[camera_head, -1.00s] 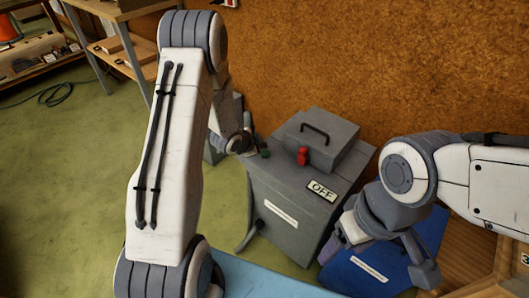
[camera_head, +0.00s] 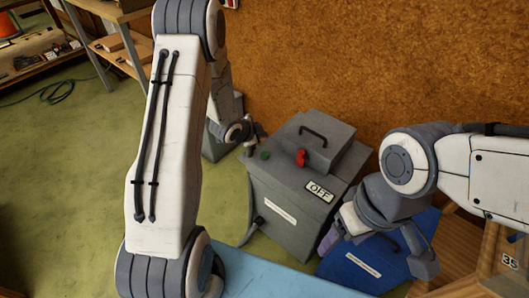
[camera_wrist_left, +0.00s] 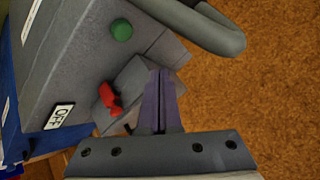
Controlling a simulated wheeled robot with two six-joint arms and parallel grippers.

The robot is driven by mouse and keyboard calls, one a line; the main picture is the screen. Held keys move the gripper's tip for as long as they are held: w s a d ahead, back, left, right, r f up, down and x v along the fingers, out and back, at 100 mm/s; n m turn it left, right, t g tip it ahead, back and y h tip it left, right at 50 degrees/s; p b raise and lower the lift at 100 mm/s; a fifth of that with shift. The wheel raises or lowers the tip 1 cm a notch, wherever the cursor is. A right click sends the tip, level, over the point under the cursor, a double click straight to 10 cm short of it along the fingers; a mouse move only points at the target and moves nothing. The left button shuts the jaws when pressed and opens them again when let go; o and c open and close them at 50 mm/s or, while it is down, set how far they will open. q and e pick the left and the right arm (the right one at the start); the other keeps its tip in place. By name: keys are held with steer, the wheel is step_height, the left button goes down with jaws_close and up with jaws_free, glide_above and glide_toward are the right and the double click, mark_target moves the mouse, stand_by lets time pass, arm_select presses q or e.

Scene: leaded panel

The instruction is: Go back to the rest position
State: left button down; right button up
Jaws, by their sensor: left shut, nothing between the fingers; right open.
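My left gripper (camera_head: 250,138) is shut and empty, just behind the back left corner of the grey machine (camera_head: 285,222) in the head view. In the left wrist view its purple fingertips (camera_wrist_left: 161,90) are together, in front of the machine's upper housing and near the red switch (camera_wrist_left: 110,98). No contact is clear. The red switch (camera_head: 301,158), green button (camera_head: 265,155) and OFF label (camera_head: 319,191) show on the machine. My right gripper (camera_head: 375,250) is open and hangs over the blue box (camera_head: 352,270); the right arm hides part of that box.
A brown wall (camera_head: 400,60) stands behind the machine. A light blue surface (camera_head: 265,277) lies in front, and a wooden structure with a 35 label (camera_head: 510,261) is at the right. Shelves (camera_head: 120,60) stand at the back left. Green floor is open at the left.

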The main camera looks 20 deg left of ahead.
stand_by(0.3)
arm_select(q)
steer(key=s+d+r+n+g+y+p, duration=0.1)
steer(key=s+d+r+g+p, duration=0.15)
steer(key=s+d+r, duration=0.4)
steer(key=s+d+r+n+g+p, duration=0.1)
steer(key=s+d+r+p, duration=0.3)
steer(key=d+r, duration=0.5)
steer(key=s+d+r+n+g+p, duration=0.1)
steer(key=s+r, duration=0.3)
steer(key=s, duration=0.4)
steer(key=s+d+r+g+p, duration=0.1)
steer(key=s+r, duration=0.3)
steer(key=s, duration=0.4)
steer(key=s+d+r+n+g+p, duration=0.1)
steer(key=s+r+g+p, duration=0.1)
steer(key=s, duration=0.7)
step_height(320, 180, up, 3)
steer(key=shift+f+n+g, duration=0.2)
steer(key=shift+n+g, duration=0.1)
steer(key=shift+g, duration=0.45)
steer(key=shift+s, duration=0.1)
